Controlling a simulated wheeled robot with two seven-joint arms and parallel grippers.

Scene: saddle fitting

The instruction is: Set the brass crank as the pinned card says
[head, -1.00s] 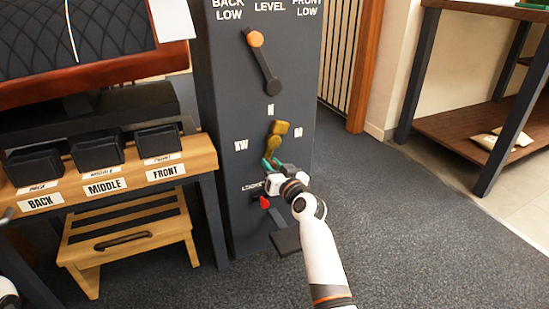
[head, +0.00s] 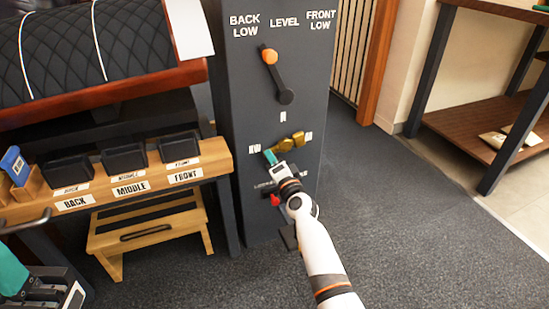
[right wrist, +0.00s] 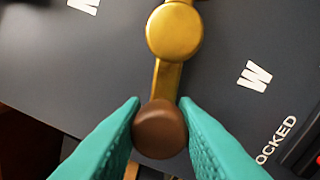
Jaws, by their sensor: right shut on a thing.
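The brass crank (head: 298,139) is on the dark post (head: 235,90), its arm pointing left and slightly down, toward the XW mark (head: 254,149). My right gripper (head: 269,157) is shut on its brown knob; in the right wrist view the teal fingers flank the knob (right wrist: 160,130) below the brass hub (right wrist: 175,33). The N mark (head: 283,117) is above the crank, the M mark (head: 309,136) to its right; the W mark (right wrist: 253,76) shows in the wrist view. My left gripper (head: 28,284) is partly in view at lower left. No readable card shows.
An orange-knobbed lever (head: 271,63) sits above the crank, under the LEVEL label. A red lever (head: 275,200) is below, by the LOCKED label. Floor at right is clear.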

